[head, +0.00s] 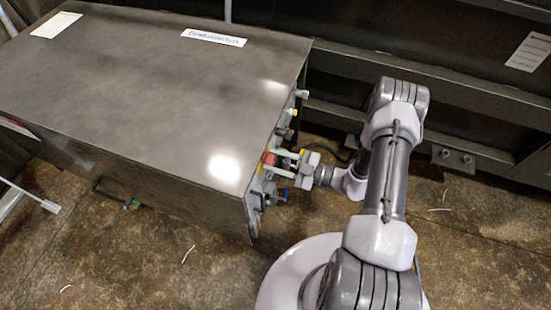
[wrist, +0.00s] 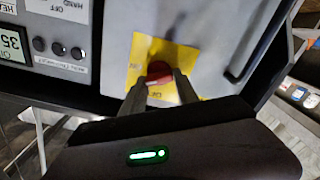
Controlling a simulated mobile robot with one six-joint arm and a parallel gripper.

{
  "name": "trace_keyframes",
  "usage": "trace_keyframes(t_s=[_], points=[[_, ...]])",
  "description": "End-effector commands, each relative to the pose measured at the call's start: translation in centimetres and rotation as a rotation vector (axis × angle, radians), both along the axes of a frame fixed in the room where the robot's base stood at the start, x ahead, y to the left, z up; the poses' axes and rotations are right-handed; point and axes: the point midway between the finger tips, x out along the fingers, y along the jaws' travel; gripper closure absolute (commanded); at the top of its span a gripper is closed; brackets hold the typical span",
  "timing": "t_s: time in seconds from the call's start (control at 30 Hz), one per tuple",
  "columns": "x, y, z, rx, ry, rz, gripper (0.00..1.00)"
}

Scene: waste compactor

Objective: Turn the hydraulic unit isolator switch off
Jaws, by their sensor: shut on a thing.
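The isolator switch is a red rotary knob (wrist: 158,73) on a yellow plate (wrist: 137,58) on a grey panel in the wrist view. Lettering shows on the yellow plate, partly hidden by my fingers. My gripper (wrist: 160,82) is shut on the red knob, with one finger on each side of it. In the head view my gripper (head: 283,157) reaches the side panel of the dark metal cabinet (head: 150,90), and a bit of the red switch (head: 268,158) shows at the fingertips.
In the wrist view, black buttons (wrist: 58,48) and a display (wrist: 12,42) lie left of the knob. Bare floor (head: 450,230) lies right of my arm.

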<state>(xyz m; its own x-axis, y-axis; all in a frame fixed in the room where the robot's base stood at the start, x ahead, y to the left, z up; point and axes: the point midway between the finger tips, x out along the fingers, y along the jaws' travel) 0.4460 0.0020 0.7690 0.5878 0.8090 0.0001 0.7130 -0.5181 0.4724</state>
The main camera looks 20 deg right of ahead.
Motion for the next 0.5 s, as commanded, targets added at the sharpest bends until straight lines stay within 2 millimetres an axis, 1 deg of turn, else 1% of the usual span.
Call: trace_keyframes(t_s=[0.5], points=[[-0.17,0.1,-0.22,-0.288,-0.394,0.0,1.0]])
